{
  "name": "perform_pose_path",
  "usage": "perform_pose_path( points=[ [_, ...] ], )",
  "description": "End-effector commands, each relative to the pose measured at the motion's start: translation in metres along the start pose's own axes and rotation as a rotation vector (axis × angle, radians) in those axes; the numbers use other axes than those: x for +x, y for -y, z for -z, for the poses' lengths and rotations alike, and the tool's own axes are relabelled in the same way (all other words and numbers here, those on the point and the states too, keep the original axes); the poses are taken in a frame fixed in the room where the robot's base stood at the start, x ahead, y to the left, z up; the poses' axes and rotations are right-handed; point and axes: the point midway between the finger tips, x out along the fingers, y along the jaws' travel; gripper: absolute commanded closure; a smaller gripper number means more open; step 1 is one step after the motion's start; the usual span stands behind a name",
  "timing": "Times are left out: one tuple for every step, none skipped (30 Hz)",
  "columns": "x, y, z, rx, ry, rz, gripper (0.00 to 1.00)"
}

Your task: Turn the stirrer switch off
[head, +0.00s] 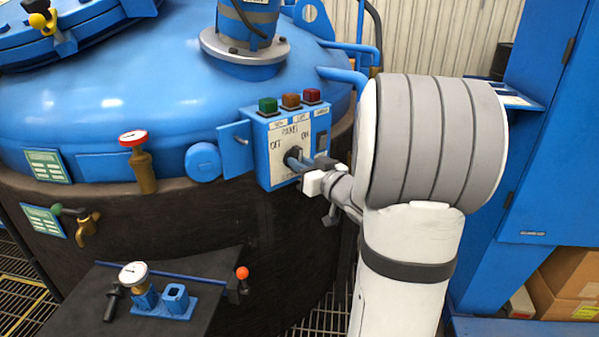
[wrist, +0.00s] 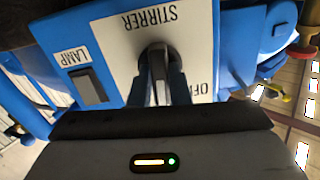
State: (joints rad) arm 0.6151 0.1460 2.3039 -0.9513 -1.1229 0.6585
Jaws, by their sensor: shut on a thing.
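The stirrer switch (head: 292,152) is a dark knob on the pale face of the blue control box (head: 262,165). OFF is printed at its upper left and ON at its upper right in the head view. In the wrist view the knob (wrist: 157,52) is partly hidden by my fingers, with the STIRRER label beside it and OFF at the lower right. My gripper (head: 298,163) reaches in from the right and is shut on the knob. Its fingers (wrist: 158,80) also show in the wrist view. Which label the knob points to, I cannot tell.
Green (head: 268,105), orange (head: 291,101) and red (head: 312,96) caps top the box. A dark LAMP rocker (wrist: 86,86) sits beside the stirrer plate. A dark shelf (head: 75,305) with fittings lies in front.

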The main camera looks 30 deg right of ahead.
Motion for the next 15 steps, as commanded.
perform_pose_path(
  points=[
    [-0.0003,-0.0008,-0.0040,-0.046,-0.001,-0.002,1.00],
    [-0.0003,-0.0008,-0.0040,-0.075,-0.001,-0.002,1.00],
    [-0.0003,-0.0007,-0.0042,-0.113,-0.001,-0.001,1.00],
    [-0.0003,-0.0007,-0.0043,-0.141,-0.001,-0.001,1.00],
    [-0.0004,-0.0006,-0.0044,-0.170,-0.001,-0.001,1.00],
    [-0.0004,-0.0006,-0.0044,-0.208,0.000,-0.001,1.00],
    [-0.0005,-0.0006,-0.0045,-0.237,0.000,-0.002,1.00],
    [-0.0005,-0.0006,-0.0046,-0.265,0.000,-0.002,1.00],
    [-0.0004,-0.0007,-0.0046,-0.302,0.000,-0.002,1.00],
    [-0.0004,-0.0007,-0.0045,-0.331,-0.001,-0.002,1.00],
    [-0.0004,-0.0007,-0.0044,-0.360,-0.001,-0.002,1.00],
    [-0.0004,-0.0007,-0.0043,-0.398,-0.001,-0.002,1.00],
    [-0.0005,-0.0007,-0.0045,-0.426,0.000,-0.002,1.00],
    [-0.0005,-0.0006,-0.0047,-0.455,0.000,-0.002,1.00],
    [-0.0005,-0.0006,-0.0048,-0.491,0.000,-0.002,1.00]
  ],
)
